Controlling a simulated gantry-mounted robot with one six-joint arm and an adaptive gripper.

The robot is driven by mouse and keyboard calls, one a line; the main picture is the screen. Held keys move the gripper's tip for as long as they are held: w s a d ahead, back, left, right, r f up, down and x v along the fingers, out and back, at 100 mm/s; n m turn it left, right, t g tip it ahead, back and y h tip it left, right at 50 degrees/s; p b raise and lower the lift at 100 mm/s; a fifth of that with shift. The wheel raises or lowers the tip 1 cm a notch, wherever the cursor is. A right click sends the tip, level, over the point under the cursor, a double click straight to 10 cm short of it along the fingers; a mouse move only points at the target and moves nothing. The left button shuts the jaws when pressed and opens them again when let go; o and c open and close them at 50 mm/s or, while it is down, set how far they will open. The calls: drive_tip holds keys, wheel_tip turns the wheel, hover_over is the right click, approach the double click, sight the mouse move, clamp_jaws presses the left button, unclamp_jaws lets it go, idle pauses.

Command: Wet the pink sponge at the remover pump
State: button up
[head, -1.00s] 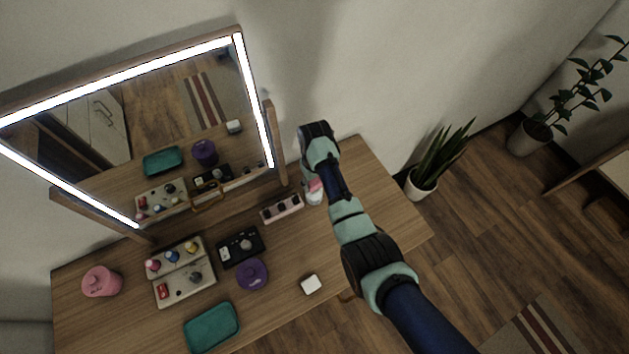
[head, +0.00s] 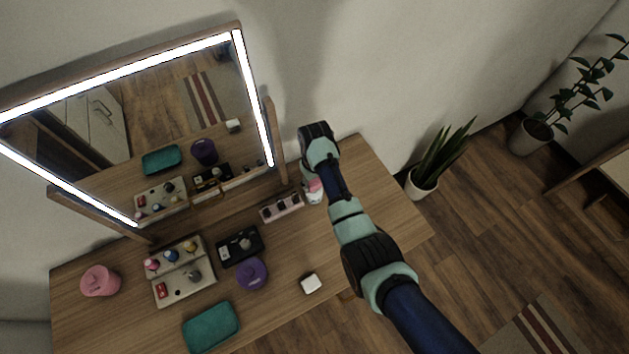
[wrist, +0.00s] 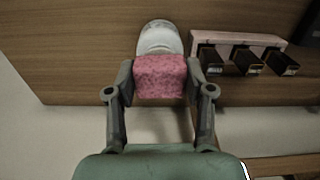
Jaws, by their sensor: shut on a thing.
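My gripper (wrist: 160,84) is shut on the pink sponge (wrist: 160,76), which sits between the two fingers in the wrist view. The remover pump (wrist: 160,37) is a white, rounded thing right beyond the sponge. The sponge overlaps its near edge in the wrist view, and I cannot tell whether they touch. My arm hides the gripper there.
A pink rack of dark bottles (wrist: 238,52) stands just right of the pump. A lit mirror (head: 130,130) stands at the back. The table's right side is clear.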

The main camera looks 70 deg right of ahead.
drive_tip(key=shift+f, duration=0.45)
idle(0.6)
wheel_tip(320, 180, up, 7)
drive_tip(key=p, duration=0.7)
drive_tip(key=shift+r, duration=0.1)
